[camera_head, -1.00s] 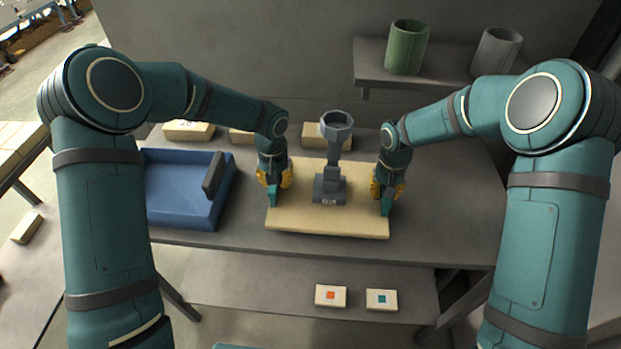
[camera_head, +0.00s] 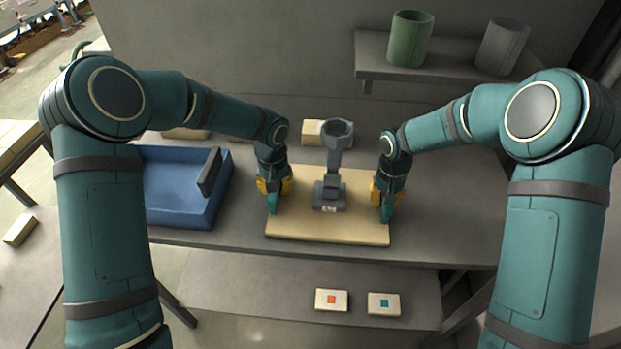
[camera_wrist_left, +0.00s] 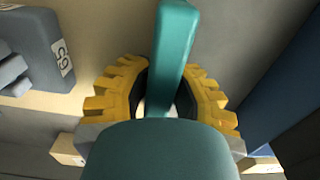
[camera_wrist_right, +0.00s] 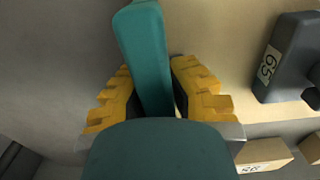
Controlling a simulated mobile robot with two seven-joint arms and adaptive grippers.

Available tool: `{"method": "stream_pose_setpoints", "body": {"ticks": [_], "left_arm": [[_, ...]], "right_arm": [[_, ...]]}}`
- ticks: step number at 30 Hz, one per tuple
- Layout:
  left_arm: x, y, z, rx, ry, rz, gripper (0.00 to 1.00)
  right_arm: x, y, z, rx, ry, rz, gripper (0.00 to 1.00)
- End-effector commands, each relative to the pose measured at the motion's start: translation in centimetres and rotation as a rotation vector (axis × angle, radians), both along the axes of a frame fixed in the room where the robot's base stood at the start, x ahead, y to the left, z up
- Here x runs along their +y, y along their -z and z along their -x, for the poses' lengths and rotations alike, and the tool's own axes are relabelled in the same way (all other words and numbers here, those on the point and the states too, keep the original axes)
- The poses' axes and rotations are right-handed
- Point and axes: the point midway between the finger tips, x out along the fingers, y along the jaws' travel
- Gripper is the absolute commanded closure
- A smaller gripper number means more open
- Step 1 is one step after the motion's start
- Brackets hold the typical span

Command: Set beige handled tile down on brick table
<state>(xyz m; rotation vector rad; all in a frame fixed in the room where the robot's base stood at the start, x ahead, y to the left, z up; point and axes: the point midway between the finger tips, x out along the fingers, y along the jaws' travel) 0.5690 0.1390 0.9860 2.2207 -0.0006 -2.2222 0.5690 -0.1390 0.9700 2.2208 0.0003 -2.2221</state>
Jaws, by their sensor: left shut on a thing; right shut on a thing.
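The beige handled tile (camera_head: 330,230) is a flat beige board with a teal handle at each side, over the grey table (camera_head: 450,225) in the head view. My left gripper (camera_head: 274,187) is shut on the left teal handle (camera_wrist_left: 172,45). My right gripper (camera_head: 388,191) is shut on the right teal handle (camera_wrist_right: 147,50). A dark grey stand (camera_head: 330,193) with a ring top is upright on the tile between the grippers. I cannot tell whether the tile touches the table or hovers just above it.
A blue tray (camera_head: 180,220) lies left of the tile. Beige bricks (camera_head: 312,133) lie along the table's back. More bricks (camera_head: 18,140) are on a table at far left. Green and grey cylinders stand on a wall shelf (camera_head: 375,65). The grey table is bare right of the tile.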

Motion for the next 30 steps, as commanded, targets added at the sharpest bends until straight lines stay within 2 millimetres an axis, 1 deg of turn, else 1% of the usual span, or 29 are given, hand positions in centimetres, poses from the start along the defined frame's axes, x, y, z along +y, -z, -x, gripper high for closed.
{"method": "stream_pose_setpoints", "body": {"ticks": [1,2,3,12,16,20,27,30], "left_arm": [[0.2,0.2,0.0,0.000,-0.003,-0.003,0.75],[0.2,0.1,0.0,0.000,-0.003,-0.003,0.64],[0.2,0.0,0.0,0.000,-0.002,-0.003,0.50],[0.1,-0.1,0.0,0.000,-0.001,-0.001,0.50],[0.1,-1.1,-0.1,-0.004,-0.002,-0.001,0.50],[0.0,-3.2,-0.1,-0.006,-0.001,-0.001,0.50],[0.1,-8.2,-0.1,-0.006,-0.001,-0.001,0.50],[0.1,-9.8,0.0,-0.004,-0.002,-0.001,0.50]], "right_arm": [[-0.3,0.2,0.0,0.001,0.003,0.003,0.80],[-0.2,0.1,0.0,0.001,0.003,0.003,0.69],[-0.2,0.1,0.0,0.001,0.002,0.003,0.65],[-0.1,0.0,0.0,0.000,0.001,0.001,0.65],[0.0,0.0,0.0,0.000,0.001,0.001,0.65],[0.0,0.0,0.0,0.000,0.000,0.000,0.65],[0.0,0.0,0.0,0.000,0.000,0.000,0.65],[0.0,0.1,0.0,0.000,0.000,0.000,0.65]]}}
